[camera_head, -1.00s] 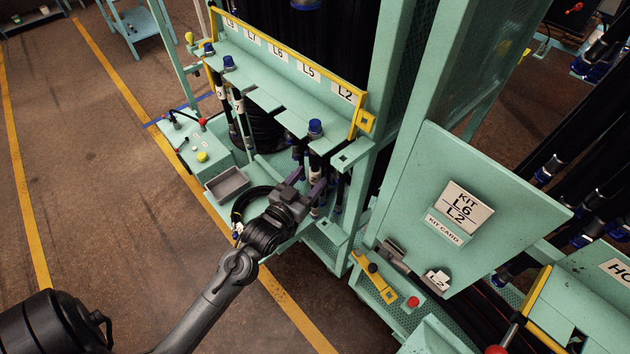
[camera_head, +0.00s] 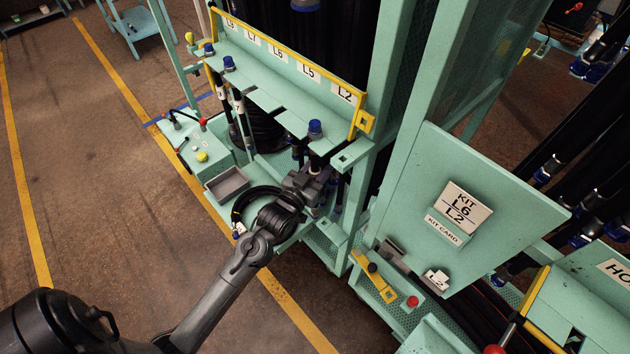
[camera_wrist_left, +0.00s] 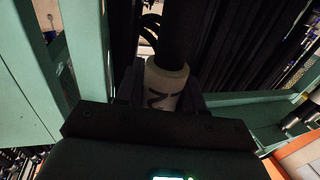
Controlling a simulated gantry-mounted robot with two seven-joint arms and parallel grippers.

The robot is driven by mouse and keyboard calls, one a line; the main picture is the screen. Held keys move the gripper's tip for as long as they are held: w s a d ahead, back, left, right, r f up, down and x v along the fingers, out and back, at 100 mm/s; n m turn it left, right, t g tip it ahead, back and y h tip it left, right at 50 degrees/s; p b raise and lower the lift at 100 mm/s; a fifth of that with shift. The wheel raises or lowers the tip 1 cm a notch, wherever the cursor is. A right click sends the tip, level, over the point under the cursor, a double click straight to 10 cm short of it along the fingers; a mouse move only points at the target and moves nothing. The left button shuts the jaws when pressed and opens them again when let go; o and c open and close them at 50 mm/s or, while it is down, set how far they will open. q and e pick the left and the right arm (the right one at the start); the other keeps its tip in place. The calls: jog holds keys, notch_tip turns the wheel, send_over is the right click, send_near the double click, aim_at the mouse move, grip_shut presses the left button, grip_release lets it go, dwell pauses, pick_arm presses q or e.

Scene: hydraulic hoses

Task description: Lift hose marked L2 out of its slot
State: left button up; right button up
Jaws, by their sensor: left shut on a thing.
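In the left wrist view the dark hose runs up from a white sleeve (camera_wrist_left: 166,84) between the fingers, with a black marking partly in sight. My right gripper is not in view.
Other blue-capped hoses (camera_head: 229,63) hang farther left on the rack. A grey tray (camera_head: 227,183) and a coiled black hose (camera_head: 262,192) lie below, near my arm.

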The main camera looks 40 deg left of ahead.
pick_arm(q)
grip_shut()
jog(key=shift+r, duration=0.15)
jog(key=shift+r, duration=0.15)
jog(key=shift+s, duration=0.15)
jog(key=s+a, duration=0.2)
jog(key=s, duration=1.5)
jog(key=shift+s+b, duration=0.3)
jog(key=shift+b, duration=0.15)
